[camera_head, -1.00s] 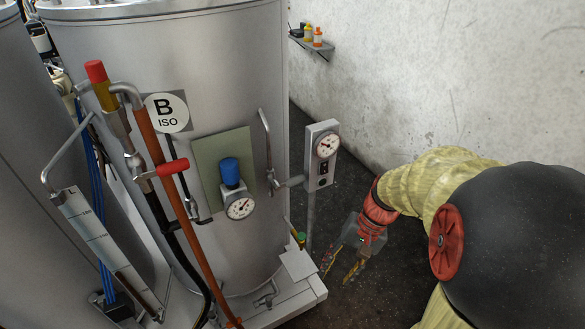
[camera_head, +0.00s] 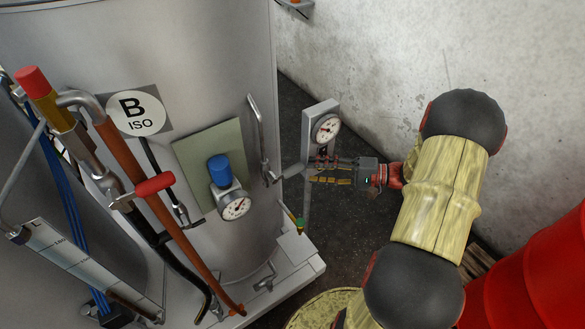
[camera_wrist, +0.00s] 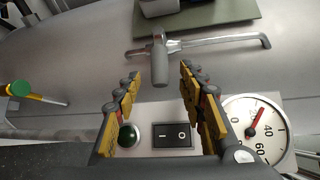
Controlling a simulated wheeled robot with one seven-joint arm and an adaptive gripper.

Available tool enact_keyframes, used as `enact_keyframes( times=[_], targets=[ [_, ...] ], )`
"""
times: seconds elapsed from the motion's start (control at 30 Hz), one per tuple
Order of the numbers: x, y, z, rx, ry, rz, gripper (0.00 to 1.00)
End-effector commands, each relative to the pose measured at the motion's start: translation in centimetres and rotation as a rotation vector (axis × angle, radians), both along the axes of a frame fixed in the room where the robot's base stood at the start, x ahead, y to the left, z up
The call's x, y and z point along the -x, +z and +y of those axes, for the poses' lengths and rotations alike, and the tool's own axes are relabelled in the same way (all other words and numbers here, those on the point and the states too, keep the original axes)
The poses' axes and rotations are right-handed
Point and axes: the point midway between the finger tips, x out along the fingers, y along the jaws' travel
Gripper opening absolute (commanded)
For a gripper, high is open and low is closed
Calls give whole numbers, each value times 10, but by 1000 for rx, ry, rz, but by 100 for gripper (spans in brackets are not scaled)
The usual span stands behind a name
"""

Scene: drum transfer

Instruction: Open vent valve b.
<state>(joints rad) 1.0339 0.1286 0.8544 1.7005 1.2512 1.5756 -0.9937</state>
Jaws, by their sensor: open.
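Tank B (camera_head: 90,60), a grey drum marked "B ISO", carries a bent metal pipe (camera_head: 257,135) with a valve at its lower end. The valve's grey handle (camera_head: 291,171) sticks out to the right; no label on it is readable. In the wrist view the handle (camera_wrist: 159,62) points toward me, with the pipe (camera_wrist: 218,40) running right. My gripper (camera_head: 313,170) is right of the handle, in front of the gauge post. It also shows in the wrist view (camera_wrist: 160,78), open and empty, with the handle ahead between its yellow fingertips. I see no contact.
A post box with a dial gauge (camera_head: 326,128) stands close to my gripper; its rocker switch (camera_wrist: 174,136) and green button (camera_wrist: 128,136) are just below the fingers. A blue-capped regulator (camera_head: 220,172) and red-handled valve (camera_head: 155,184) are left. A red drum (camera_head: 530,275) stands lower right.

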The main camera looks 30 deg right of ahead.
Motion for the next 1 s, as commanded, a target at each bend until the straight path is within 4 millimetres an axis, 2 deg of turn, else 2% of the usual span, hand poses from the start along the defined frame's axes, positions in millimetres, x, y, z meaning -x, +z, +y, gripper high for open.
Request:
enact_keyframes(
  times=[0.5, 0.9, 1.0],
  targets=[
    [-45, -10, 50, 3, 4, 2, 40],
    [-50, -11, 56, 3, 2, 3, 40],
    [-50, -11, 56, 3, 2, 3, 35]
  ],
)
